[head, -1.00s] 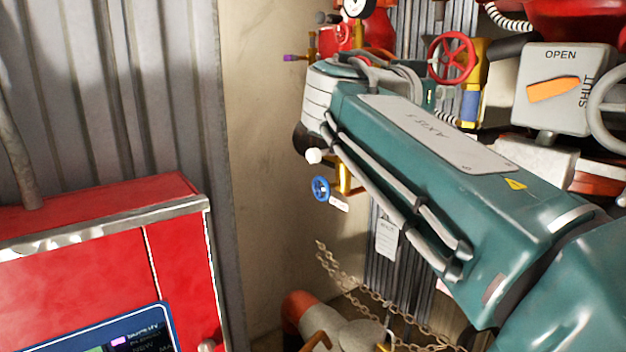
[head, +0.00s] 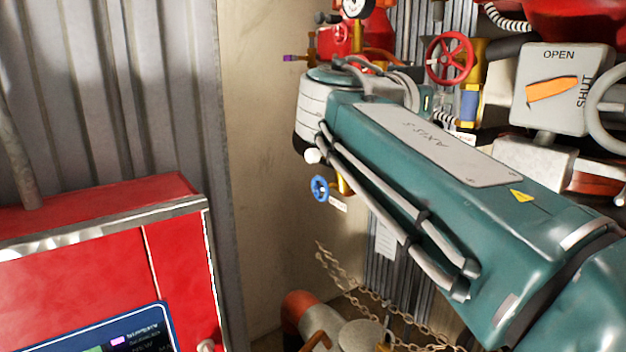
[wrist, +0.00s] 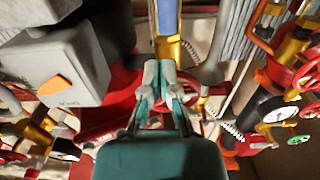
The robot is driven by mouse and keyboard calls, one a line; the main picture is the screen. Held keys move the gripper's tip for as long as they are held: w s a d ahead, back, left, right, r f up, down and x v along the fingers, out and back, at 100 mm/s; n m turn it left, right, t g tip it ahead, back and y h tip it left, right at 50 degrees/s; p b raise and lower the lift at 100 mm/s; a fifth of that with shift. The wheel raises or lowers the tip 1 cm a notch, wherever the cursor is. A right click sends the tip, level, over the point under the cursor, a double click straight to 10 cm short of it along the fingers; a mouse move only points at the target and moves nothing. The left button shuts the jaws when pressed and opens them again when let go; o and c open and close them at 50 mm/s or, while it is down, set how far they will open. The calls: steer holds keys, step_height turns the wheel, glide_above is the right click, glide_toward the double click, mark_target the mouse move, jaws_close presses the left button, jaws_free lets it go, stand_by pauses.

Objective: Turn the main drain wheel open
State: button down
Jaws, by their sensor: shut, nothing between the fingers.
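A red handwheel (head: 450,58) on a brass valve with a blue band (head: 469,105) shows in the head view, beyond my arm. A small blue handwheel (head: 320,188) with a white tag is lower left of it. No readable label tells me which wheel is the main drain. My gripper (wrist: 159,72) is shut and empty in the wrist view, in front of brass and blue valve parts (wrist: 168,18) and red parts. Its closed fingers cover part of what lies behind, and I cannot tell whether they touch anything. My arm hides the gripper in the head view.
A grey box marked OPEN and SHUT with an orange pointer (head: 552,90) and a grey handwheel (head: 607,100) stand at the right. A red cabinet (head: 90,265) fills the lower left. A chain (head: 350,285) hangs low beside a bare wall (head: 262,130).

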steer(key=v, duration=0.5)
steer(key=w+d, duration=0.4)
steer(key=w, duration=0.1)
stand_by(0.9)
steer(key=shift+s+r, duration=0.1)
steer(key=shift+r, duration=0.3)
stand_by(0.8)
steer(key=shift+s+d+r, duration=0.1)
steer(key=shift+s+d, duration=0.1)
steer(key=shift+s, duration=0.15)
stand_by(0.6)
